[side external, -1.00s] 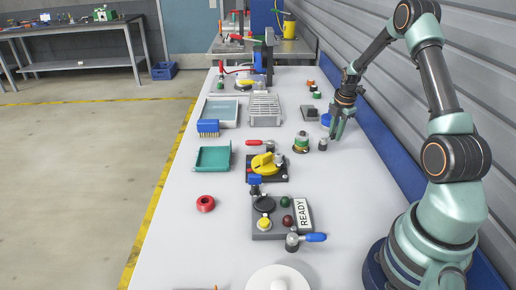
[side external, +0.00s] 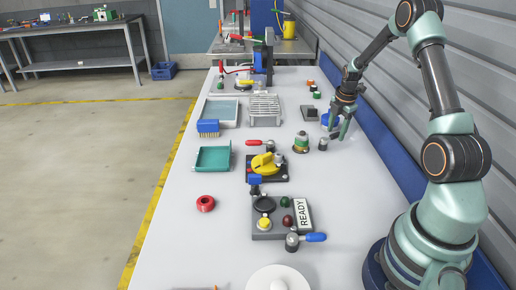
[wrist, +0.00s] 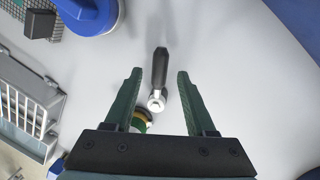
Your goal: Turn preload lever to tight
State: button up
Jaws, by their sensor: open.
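A small lever with a black handle and a bright metal end (wrist: 156,92) shows between my open fingers in the wrist view. In the side view, a small dark and grey upright part (side external: 323,144) beside the green and gold stack (side external: 301,143) looks like the same lever. The stack is partly hidden behind my gripper in the wrist view (wrist: 141,122). My gripper (side external: 338,134) is open and empty, just right of and behind the lever in the side view. Its two fingers (wrist: 158,78) stand either side of the lever, apart from it. No tight marking is readable.
A blue round-based part (wrist: 92,12) lies close ahead of my left finger. A grey rack (side external: 264,108), a yellow rotary knob (side external: 264,162), a red-handled lever (side external: 259,143) and a READY panel with a blue-handled lever (side external: 313,237) stand on the table. White table is clear around the lever's right.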

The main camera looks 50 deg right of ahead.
notch_tip(320, 180, up, 11)
jog(key=s+a, duration=0.1)
jog(key=shift+s, duration=0.25)
jog(key=shift+a, duration=0.1)
